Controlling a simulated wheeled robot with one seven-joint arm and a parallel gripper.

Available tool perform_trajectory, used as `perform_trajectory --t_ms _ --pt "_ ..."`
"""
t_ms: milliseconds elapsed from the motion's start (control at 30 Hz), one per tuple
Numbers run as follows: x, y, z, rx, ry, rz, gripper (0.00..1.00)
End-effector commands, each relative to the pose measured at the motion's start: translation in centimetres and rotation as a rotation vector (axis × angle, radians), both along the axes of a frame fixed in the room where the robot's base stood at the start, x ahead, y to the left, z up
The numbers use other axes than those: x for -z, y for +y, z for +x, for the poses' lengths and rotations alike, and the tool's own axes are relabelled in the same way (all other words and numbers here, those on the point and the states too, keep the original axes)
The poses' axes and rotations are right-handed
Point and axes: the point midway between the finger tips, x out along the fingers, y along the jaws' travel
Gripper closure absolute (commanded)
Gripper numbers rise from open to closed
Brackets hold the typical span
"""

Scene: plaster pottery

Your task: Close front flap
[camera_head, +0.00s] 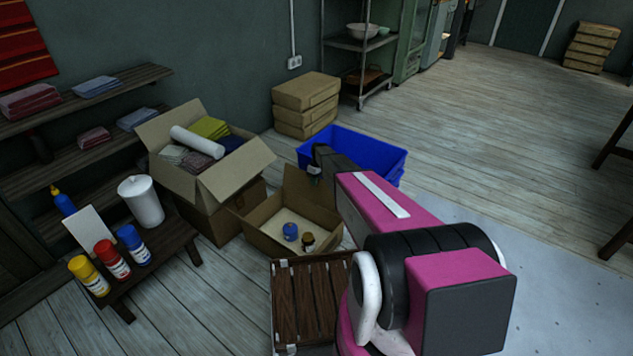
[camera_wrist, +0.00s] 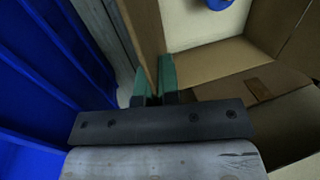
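An open cardboard box (camera_head: 262,234) stands on the floor near the middle of the head view. A blue jar (camera_head: 290,231) and a small dark jar (camera_head: 308,241) are inside it. My gripper (camera_head: 316,168) is at the box's far right side, beside the blue crate. In the wrist view, my gripper (camera_wrist: 154,82) has its two green fingers close together, with the upright cardboard flap (camera_wrist: 146,35) between them. The fingers appear shut on this flap near its end. The wrist view also shows the blue jar (camera_wrist: 222,3).
A blue crate (camera_head: 375,151) stands close behind my gripper. A fuller cardboard box (camera_head: 240,176) is to the left, and a wooden slatted crate (camera_head: 305,300) is in front. A low bench (camera_head: 165,255) holds bottles.

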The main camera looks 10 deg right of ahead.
Motion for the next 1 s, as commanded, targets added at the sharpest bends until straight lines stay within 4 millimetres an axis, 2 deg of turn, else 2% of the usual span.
perform_trajectory --t_ms 33,467,1000 --pt "-0.4 0.5 -0.9 -0.003 -0.027 -0.027 1.0" --pt "-0.3 4.2 -4.6 -0.005 -0.313 -0.312 1.0" --pt "2.8 8.3 -8.3 -0.006 -0.656 -0.655 1.0"
